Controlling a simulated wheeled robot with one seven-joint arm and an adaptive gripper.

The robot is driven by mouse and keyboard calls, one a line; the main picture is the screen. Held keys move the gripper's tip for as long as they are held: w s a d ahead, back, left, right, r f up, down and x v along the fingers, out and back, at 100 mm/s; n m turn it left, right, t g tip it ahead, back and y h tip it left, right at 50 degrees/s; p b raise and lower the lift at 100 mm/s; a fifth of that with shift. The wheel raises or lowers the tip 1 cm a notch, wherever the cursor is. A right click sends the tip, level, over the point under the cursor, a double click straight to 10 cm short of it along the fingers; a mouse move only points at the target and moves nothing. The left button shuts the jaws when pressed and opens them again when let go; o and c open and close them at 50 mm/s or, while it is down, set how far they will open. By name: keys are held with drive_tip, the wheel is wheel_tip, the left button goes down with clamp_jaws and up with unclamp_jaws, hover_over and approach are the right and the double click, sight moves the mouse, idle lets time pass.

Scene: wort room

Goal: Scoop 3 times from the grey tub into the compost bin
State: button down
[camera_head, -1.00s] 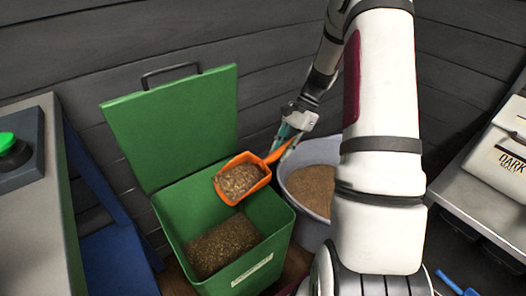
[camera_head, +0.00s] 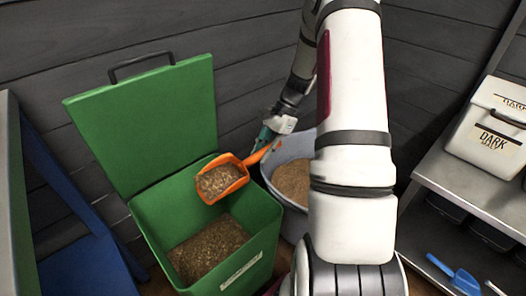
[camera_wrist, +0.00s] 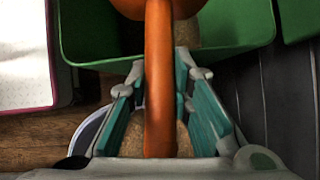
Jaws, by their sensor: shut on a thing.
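My gripper (camera_head: 268,136) is shut on the handle of an orange scoop (camera_head: 241,179); the handle (camera_wrist: 159,75) runs between the teal-padded fingers in the wrist view. The scoop is full of brown grain (camera_head: 217,181) and is held about level over the back right of the open compost bin. The green compost bin (camera_head: 262,222) has its lid (camera_head: 150,125) raised and brown material (camera_head: 210,250) inside. The grey tub (camera_head: 270,180) stands right of the bin with grain (camera_head: 293,180) in it, partly hidden behind my arm. The scoop's bowl is mostly out of the wrist view.
A blue scoop (camera_head: 455,275) lies on the lower level. A blue object (camera_head: 90,265) stands left of the bin. A plank wall is close behind.

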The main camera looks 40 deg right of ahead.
drive_tip(key=shift+f+b, duration=0.3)
drive_tip(key=shift+f, duration=0.1)
drive_tip(key=shift+w+a+r+h+p, duration=0.1)
drive_tip(key=shift+a+r+h+p, duration=0.5)
drive_tip(key=shift+r, duration=0.65)
drive_tip(key=shift+a+r+h+p, duration=0.4)
drive_tip(key=shift+r+h, duration=0.35)
drive_tip(key=shift+r, duration=0.45)
drive_tip(key=shift+w+a+r+h+p, duration=0.1)
drive_tip(key=shift+a+r+h+p, duration=0.45)
drive_tip(key=shift+r, duration=0.7)
drive_tip(key=w+a+r+g+h+p, duration=0.1)
drive_tip(key=a+r+h+p, duration=0.7)
drive_tip(key=a+p, duration=0.4)
drive_tip(key=shift+a+r+h+p, duration=0.2)
drive_tip(key=shift+h+p, duration=0.1)
drive_tip(key=shift+p, duration=0.25)
drive_tip(key=shift+w, duration=0.1)
drive_tip(key=shift+d+r+t+y+b, duration=0.25)
drive_tip(key=shift+r+y+b, duration=0.25)
drive_tip(key=shift+y+b, duration=1.1)
drive_tip(key=shift+d+r+t+y+b, duration=0.2)
drive_tip(key=shift+r+y+b, duration=0.35)
drive_tip(key=shift+y, duration=1.9)
drive_tip(key=shift+d+r+t+y+b, duration=0.15)
drive_tip(key=shift+d+r+y+b, duration=0.25)
drive_tip(key=shift+y+b, duration=1.2)
